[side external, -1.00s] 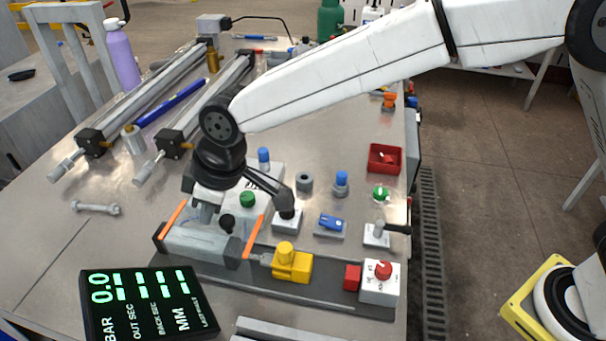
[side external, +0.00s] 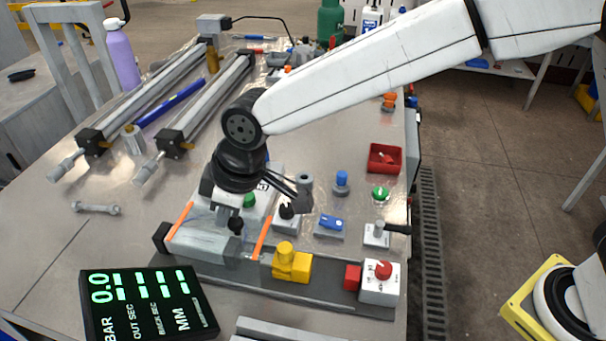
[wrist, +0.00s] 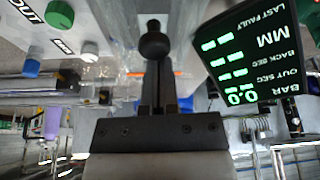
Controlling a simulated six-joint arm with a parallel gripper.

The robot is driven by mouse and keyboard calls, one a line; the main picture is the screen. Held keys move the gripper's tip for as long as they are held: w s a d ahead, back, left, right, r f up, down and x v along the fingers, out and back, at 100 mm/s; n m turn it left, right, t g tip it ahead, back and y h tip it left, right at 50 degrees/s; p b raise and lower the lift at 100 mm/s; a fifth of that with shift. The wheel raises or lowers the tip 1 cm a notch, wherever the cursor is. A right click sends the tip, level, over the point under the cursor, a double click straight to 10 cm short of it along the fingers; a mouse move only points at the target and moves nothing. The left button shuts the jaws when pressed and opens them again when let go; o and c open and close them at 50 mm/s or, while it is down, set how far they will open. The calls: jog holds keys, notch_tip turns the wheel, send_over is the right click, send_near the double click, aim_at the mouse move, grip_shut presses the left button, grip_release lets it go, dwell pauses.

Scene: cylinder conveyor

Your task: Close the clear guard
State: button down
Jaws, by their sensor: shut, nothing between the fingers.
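The clear guard (side external: 205,240) is a see-through cover with orange edge strips, standing over the cylinder rail at the front of the bench. Its black knob (side external: 236,226) is on top; a black knob also shows just beyond my fingers in the wrist view (wrist: 154,42). My gripper (side external: 222,216) is shut and empty, low at the guard, just left of the knob. I cannot tell whether the fingers touch the knob. The guard's right orange strip is close to the left of a yellow block (side external: 290,262) on the same dark rail. The wrist hides part of the area behind the guard.
A white box with a red knob (side external: 380,281) stands right of the yellow block. A black display (side external: 150,303) is in front on the left. Valves and buttons, including a blue switch (side external: 331,223), stand behind.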

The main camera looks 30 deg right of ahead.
jog(key=s+d, duration=1.1)
jog(key=shift+f, duration=0.1)
dwell(0.4)
jog(key=shift+w+a+r, duration=0.25)
jog(key=shift+w+a, duration=0.35)
jog(key=shift+a, duration=0.25)
jog(key=shift+w+a+r, duration=0.2)
jog(key=shift+w+a, duration=0.4)
jog(key=shift+a, duration=0.25)
jog(key=shift+v, duration=5)
jog(key=d+f+m+h, duration=0.1)
jog(key=d+f+m, duration=0.4)
jog(key=d, duration=0.8)
jog(key=d+f+m+h, duration=0.2)
jog(key=d+f+m, duration=0.3)
jog(key=d+f, duration=0.6)
jog(key=d, duration=0.2)
jog(key=shift+s+d+m, duration=0.3)
jog(key=shift+m, duration=0.1)
